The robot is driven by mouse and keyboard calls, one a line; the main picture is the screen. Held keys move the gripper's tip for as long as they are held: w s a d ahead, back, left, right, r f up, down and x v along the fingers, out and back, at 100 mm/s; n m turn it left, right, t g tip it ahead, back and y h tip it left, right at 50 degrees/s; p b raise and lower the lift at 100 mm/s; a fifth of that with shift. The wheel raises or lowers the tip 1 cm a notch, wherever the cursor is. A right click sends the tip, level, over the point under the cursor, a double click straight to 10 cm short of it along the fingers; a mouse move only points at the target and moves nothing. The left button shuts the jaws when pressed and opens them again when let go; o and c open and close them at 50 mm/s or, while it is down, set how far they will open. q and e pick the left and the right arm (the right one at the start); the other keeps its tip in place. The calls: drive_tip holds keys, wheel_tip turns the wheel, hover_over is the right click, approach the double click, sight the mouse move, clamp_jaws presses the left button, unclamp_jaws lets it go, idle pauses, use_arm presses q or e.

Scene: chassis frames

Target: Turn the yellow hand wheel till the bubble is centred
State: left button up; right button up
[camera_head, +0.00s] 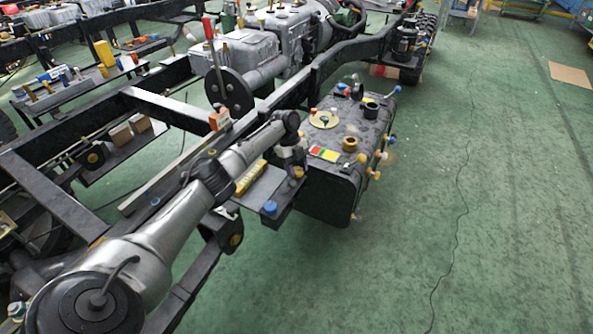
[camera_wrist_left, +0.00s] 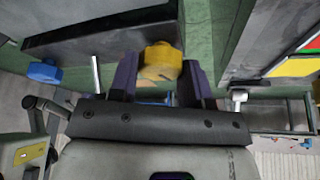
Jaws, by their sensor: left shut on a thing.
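The yellow hand wheel (camera_wrist_left: 161,60) is a lobed knob in the left wrist view, between the two dark fingers of my left gripper (camera_wrist_left: 158,82). The gripper is shut on it. In the head view my left gripper (camera_head: 294,165) is at the end of my grey arm, beside the dark tank, and mostly hides the wheel. A yellow bar that looks like a spirit level (camera_head: 250,178) lies on the dark bracket (camera_head: 262,192) just left of the gripper. Its bubble is too small to make out. My right gripper is not in view.
The dark tank (camera_head: 340,190) carries several coloured knobs and a red, yellow and green label (camera_head: 324,153). A blue knob (camera_head: 270,207) sits on the bracket's near end. Chassis rails (camera_head: 165,105) run behind my arm.

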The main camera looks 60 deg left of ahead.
use_arm(q)
drive_tip(key=shift+m, duration=0.3)
idle(0.4)
drive_tip(key=o, duration=0.9)
drive_tip(key=shift+a+r, duration=0.15)
drive_tip(key=shift+r, duration=0.25)
drive_tip(key=p+v, duration=0.3)
drive_tip(key=v, duration=1)
drive_tip(key=shift+w+p, duration=0.2)
drive_tip(key=shift+p, duration=0.15)
